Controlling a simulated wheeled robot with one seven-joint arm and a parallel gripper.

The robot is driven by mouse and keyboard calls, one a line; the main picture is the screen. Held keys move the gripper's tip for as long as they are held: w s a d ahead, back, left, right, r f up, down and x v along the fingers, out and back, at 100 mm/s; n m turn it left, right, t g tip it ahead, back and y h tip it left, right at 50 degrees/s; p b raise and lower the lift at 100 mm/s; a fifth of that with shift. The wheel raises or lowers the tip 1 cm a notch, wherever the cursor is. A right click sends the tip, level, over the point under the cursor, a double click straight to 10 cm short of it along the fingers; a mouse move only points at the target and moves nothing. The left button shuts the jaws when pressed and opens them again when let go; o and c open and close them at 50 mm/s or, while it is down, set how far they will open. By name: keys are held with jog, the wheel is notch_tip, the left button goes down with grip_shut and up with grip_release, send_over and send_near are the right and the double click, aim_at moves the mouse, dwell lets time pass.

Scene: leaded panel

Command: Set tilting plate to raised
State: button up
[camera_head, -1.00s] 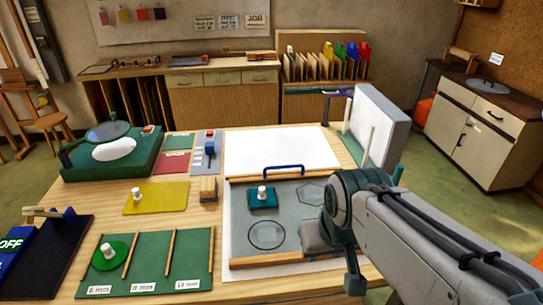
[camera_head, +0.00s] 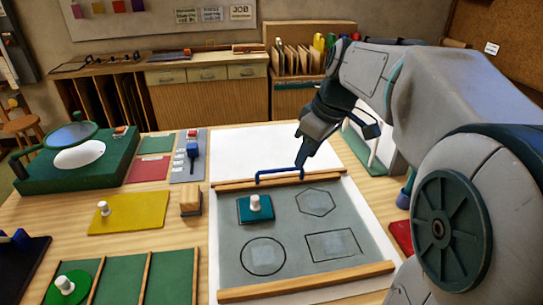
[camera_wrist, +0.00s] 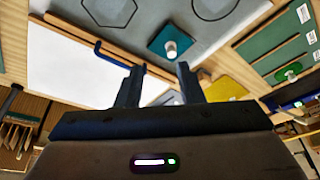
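The tilting plate is the grey panel (camera_head: 290,235) with circle, hexagon and rectangle outlines, lying flat between two wooden rails. A teal square piece with a white knob (camera_head: 255,208) sits on it. A blue bar handle (camera_head: 278,172) stands at its far edge; it also shows in the wrist view (camera_wrist: 109,56). My gripper (camera_head: 301,166) points down close to the handle's right end in the head view. In the wrist view my gripper (camera_wrist: 159,70) has its fingers apart with nothing clearly between them, and the handle ends beside the left finger. Whether they touch I cannot tell.
A white sheet (camera_head: 255,150) lies beyond the plate. A yellow plate (camera_head: 130,213), a wooden block (camera_head: 190,200) and a green sectioned tray (camera_head: 120,280) lie to the left. A pale upright panel (camera_head: 385,150) stands at the right, partly behind my arm.

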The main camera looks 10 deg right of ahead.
jog(key=w+d+f+n+y+b, duration=0.1)
jog(key=w+d+f+n+b, duration=0.2)
jog(key=w, duration=0.4)
jog(key=w+d+f+n+y+b, duration=0.1)
jog(key=w+n+b, duration=0.2)
jog(key=w+n, duration=0.35)
jog(key=b, duration=0.1)
send_near(284, 170)
jog(key=shift+n, duration=0.25)
jog(key=x, duration=0.8)
jog(key=shift+w+a+r, duration=0.15)
jog(key=shift+w+a, duration=0.05)
jog(key=shift+a, duration=0.15)
grip_shut()
